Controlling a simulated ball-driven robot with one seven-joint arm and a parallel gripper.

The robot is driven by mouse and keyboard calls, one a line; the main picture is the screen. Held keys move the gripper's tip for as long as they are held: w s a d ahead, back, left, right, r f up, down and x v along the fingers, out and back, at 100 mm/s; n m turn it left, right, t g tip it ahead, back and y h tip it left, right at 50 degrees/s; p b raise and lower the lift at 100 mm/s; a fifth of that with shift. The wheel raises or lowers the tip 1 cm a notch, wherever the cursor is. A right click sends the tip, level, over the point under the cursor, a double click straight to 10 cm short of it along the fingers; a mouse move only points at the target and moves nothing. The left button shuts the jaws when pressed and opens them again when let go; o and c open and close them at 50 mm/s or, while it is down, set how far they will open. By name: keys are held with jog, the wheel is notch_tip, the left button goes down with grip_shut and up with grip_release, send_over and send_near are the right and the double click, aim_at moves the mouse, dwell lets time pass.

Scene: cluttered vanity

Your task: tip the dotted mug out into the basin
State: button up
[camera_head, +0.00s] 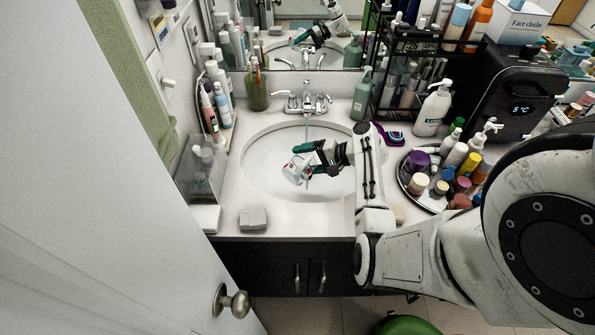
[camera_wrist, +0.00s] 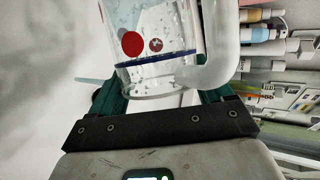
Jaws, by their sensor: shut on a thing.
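The dotted mug (camera_head: 296,171) is held over the basin (camera_head: 262,160), leaning well over with its upper part toward the lower left. In the wrist view the mug (camera_wrist: 150,45) is clear, with red dots, a dark blue band and a thick frosted handle at right. My gripper (camera_head: 310,160) is shut on it. Its green fingers (camera_wrist: 168,97) lie on both sides of the mug near its base. A thin blue stream runs from the tap (camera_head: 306,103) down past the mug. Whether anything remains inside the mug I cannot tell.
A round tray (camera_head: 404,187) of bottles and jars stands right of the basin. A pump bottle (camera_head: 433,110), green bottle (camera_head: 362,95) and black rack stand behind. The mirror (camera_head: 290,47) backs the counter.

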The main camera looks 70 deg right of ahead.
dwell(0.6)
jog(key=shift+f+b, duration=0.25)
jog(key=shift+b, duration=0.05)
jog(key=shift+r, duration=0.1)
jog(key=shift+a+r+h+p, duration=0.3)
jog(key=shift+r+p, duration=0.35)
jog(key=shift+p, duration=0.4)
jog(key=shift+n+g, duration=0.3)
jog(key=shift+n, duration=0.1)
jog(key=shift+w+r+h, duration=0.1)
jog(key=shift+h, duration=0.2)
